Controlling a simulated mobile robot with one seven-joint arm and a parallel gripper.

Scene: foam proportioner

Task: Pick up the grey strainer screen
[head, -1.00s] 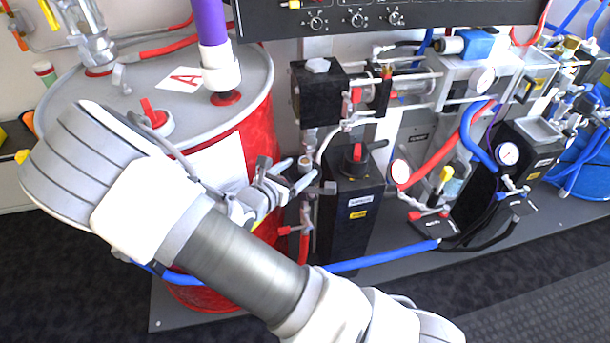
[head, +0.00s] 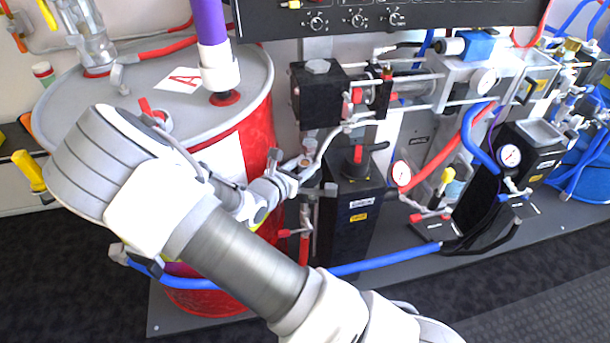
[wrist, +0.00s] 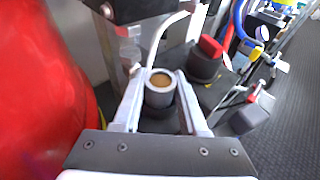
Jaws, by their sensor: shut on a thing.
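The grey strainer screen (wrist: 159,99) appears in the wrist view as a short upright grey cylinder with a brown round top face. My gripper (wrist: 160,92) is shut on it, with one pale finger on each side. In the head view my gripper (head: 308,163) is between the red drum and the black box unit. The strainer screen is small and mostly hidden by the fingers there. A dark round part lies just below it in the wrist view. I cannot tell whether the two touch.
The red drum (head: 258,125) stands close on the left. A black box unit (head: 350,215) with a red-topped knob stands close on the right. A black block (head: 318,95) hangs above the gripper. A blue hose (head: 385,262) runs low in front.

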